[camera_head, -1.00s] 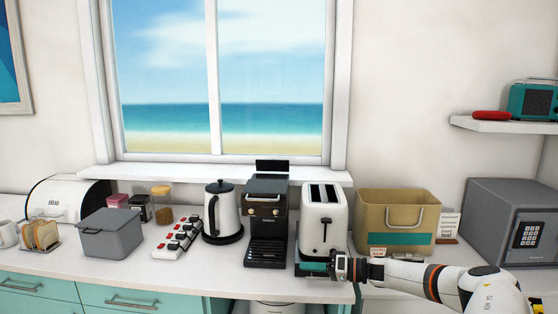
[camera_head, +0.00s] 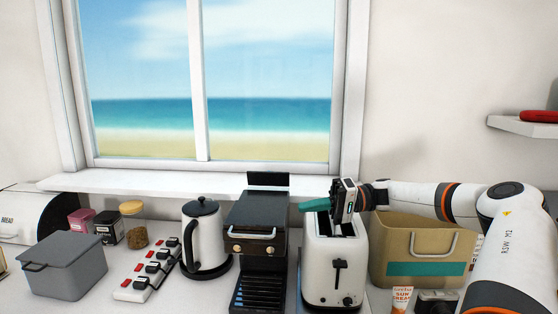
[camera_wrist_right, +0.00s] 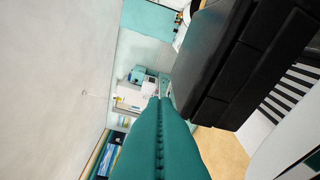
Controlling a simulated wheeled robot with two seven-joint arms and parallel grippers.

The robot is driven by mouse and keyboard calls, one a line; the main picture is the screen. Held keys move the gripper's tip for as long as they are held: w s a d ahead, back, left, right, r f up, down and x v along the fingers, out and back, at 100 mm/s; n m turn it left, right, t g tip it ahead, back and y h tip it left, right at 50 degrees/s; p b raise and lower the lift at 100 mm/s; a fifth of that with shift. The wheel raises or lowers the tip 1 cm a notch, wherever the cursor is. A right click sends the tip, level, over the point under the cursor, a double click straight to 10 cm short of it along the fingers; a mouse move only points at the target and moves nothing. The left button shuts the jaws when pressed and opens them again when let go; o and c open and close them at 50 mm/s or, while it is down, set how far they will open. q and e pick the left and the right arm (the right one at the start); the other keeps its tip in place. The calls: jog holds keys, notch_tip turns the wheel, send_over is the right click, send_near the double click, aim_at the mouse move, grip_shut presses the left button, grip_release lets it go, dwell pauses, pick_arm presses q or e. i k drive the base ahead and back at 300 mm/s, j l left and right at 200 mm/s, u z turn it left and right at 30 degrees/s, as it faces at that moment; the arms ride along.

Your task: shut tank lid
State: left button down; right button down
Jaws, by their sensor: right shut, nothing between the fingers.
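The coffee machine (camera_head: 258,240) stands between the kettle and the toaster. Its tank lid (camera_head: 268,179) is a dark flat panel standing upright at the back of the machine's top, so it is open. My right gripper (camera_head: 303,206) has teal fingers, shut and empty. It is above the toaster, pointing left towards the top of the coffee machine, apart from the lid and to its right. In the right wrist view the shut fingers (camera_wrist_right: 160,110) are beside a dark body, which looks like the coffee machine (camera_wrist_right: 235,70). My left gripper is not in view.
The white toaster (camera_head: 335,262) stands below my right gripper. A tan bin (camera_head: 425,245) is to its right. The kettle (camera_head: 205,240), a switch strip (camera_head: 150,268) and a grey box (camera_head: 62,268) are to the left. The window sill (camera_head: 130,181) runs behind.

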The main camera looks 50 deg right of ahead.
aim_at(269, 178)
jog(key=i+l, duration=0.25)
jog(key=l, duration=0.15)
jog(key=i+l, duration=0.2)
jog(key=l, duration=0.2)
jog(key=i+l, duration=0.25)
jog(key=l, duration=0.15)
